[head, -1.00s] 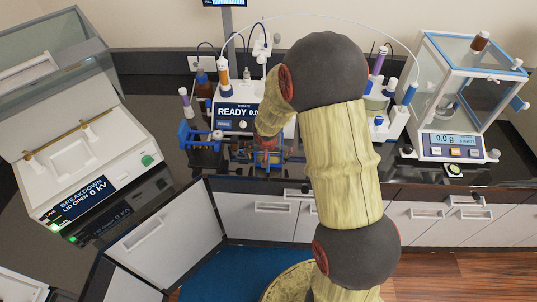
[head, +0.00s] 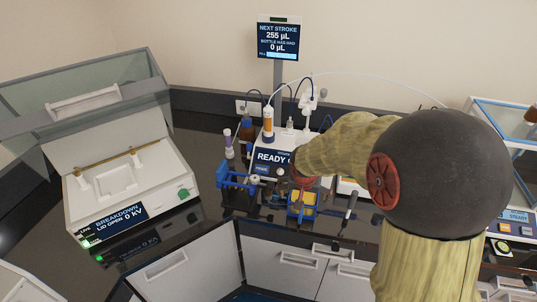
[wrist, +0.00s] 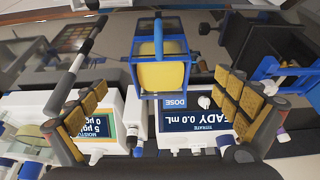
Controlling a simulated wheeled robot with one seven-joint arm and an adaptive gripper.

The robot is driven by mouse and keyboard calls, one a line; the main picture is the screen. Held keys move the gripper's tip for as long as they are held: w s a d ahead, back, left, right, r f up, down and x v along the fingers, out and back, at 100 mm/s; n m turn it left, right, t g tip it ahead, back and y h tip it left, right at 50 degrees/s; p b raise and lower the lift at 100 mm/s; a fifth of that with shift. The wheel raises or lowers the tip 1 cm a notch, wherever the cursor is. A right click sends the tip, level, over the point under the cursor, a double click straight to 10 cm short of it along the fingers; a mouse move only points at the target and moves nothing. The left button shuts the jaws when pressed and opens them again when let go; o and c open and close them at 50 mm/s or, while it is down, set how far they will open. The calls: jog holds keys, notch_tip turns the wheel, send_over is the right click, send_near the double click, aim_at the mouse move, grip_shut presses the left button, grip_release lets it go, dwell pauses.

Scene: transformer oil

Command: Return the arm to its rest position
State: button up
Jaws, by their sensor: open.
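My arm (head: 435,175) reaches in from the lower right of the head view, its dark round joint close to the camera. My gripper (wrist: 162,95) is open in the wrist view, its padded fingers wide apart with nothing between the pads. A blue-framed block with a yellow face (wrist: 162,75) shows beyond the gap between the fingers. In the head view the gripper end is mostly hidden behind my forearm, near the titrator (head: 268,160) and the blue-framed yellow block (head: 302,206).
A breakdown tester (head: 130,190) with its lid open stands at left. A blue rack (head: 235,185) stands beside the titrator. A screen (head: 278,40) rises behind it. A glass-sided balance (head: 505,130) is at right, partly covered by my arm. A cabinet door (head: 185,265) stands open below the counter.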

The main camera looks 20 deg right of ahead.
jog(key=shift+s+f+n, duration=0.15)
jog(key=shift+s+n, duration=0.15)
jog(key=shift+n, duration=0.1)
jog(key=s+a+r+n+y+b, duration=0.1)
jog(key=s+a+r+n, duration=0.1)
jog(key=s+a+r, duration=0.2)
jog(key=s+a+r+n+t+b, duration=0.1)
jog(key=s+a+r, duration=0.4)
jog(key=s, duration=0.6)
jog(key=s+a+r+n+y+b, duration=0.1)
jog(key=s+a+r, duration=0.3)
jog(key=s, duration=0.4)
jog(key=shift+s+a+r+n+t+y, duration=0.2)
jog(key=shift+a+r+n+t+y, duration=0.1)
jog(key=shift+r+n, duration=0.6)
jog(key=shift+a+r, duration=0.1)
jog(key=shift+a, duration=0.05)
jog(key=shift+c, duration=0.4)
